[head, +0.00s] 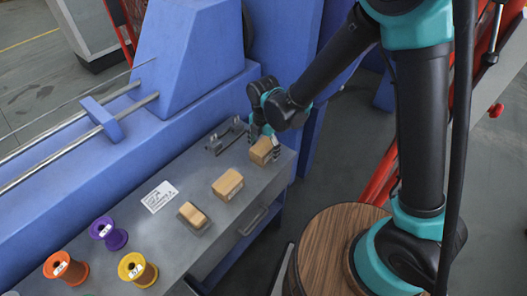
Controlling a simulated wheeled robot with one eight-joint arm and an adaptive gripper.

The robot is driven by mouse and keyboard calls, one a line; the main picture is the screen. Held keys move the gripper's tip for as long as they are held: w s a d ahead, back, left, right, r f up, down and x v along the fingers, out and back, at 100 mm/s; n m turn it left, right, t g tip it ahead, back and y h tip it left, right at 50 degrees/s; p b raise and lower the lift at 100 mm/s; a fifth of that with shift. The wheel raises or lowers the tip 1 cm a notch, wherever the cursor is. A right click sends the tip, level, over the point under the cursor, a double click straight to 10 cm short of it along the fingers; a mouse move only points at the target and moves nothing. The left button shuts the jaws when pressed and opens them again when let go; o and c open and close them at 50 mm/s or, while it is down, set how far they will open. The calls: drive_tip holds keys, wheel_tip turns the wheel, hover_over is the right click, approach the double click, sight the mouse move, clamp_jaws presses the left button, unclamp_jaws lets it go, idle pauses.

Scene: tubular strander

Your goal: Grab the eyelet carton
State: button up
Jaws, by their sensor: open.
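A small tan carton (261,151) stands near the right end of the grey bench top. My gripper (264,137) is right over it, pointing down, with its fingers apart at the carton's far side and top. I cannot tell whether the fingers touch it. A second, larger tan carton (228,185) stands apart to the left. A third tan block (193,215) lies further left on a dark grey base. No label can be read, so which one is the eyelet carton cannot be told.
The grey bench (170,232) also bears a dark metal bracket (226,136) and a white printed card (159,196). Purple (108,234), orange (66,270) and yellow (137,269) spools stand at the left. The blue machine (190,70) rises behind the bench.

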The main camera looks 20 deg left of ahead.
drive_tip(key=c, duration=1.5)
drive_tip(key=shift+r, duration=0.1)
